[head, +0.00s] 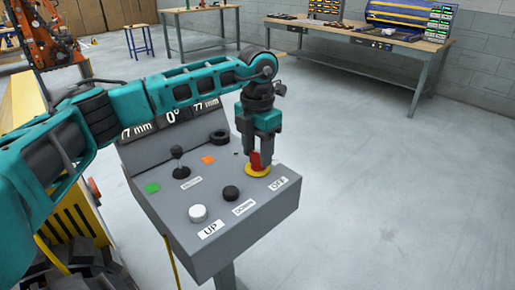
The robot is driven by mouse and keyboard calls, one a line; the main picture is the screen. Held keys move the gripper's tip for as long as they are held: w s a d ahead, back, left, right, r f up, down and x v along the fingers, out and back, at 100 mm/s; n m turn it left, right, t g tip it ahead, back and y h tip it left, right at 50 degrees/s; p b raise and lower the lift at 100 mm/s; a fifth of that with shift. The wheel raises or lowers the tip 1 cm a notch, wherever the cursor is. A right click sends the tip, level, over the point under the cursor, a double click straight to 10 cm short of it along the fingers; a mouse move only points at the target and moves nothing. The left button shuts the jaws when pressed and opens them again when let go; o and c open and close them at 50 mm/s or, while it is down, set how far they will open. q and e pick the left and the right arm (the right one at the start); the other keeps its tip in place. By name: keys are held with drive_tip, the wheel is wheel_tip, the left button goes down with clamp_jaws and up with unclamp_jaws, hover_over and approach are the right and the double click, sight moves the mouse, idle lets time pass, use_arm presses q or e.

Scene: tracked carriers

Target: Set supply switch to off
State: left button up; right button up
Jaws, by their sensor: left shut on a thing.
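A grey control console (235,238) stands in the middle of the head view. On its right side a red switch handle (256,162) sits on a round yellow base (257,170). My left gripper (257,150) points down over it from above and is shut on the red handle. The fingers hide the upper part of the handle, and I cannot tell which position the switch is in. My right gripper is not in view.
The console also carries a white button (198,212), a black button (231,193), a joystick (179,164) and a black knob (220,137). A workbench (365,45) stands at the back wall. The floor to the right is clear.

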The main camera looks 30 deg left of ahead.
sight(257, 154)
use_arm(q)
drive_tip(key=o, duration=1.1)
drive_tip(key=shift+c, duration=0.2)
wheel_tip(257, 154, up, 13)
drive_tip(key=shift+p, duration=0.4)
drive_tip(key=shift+f, duration=0.1)
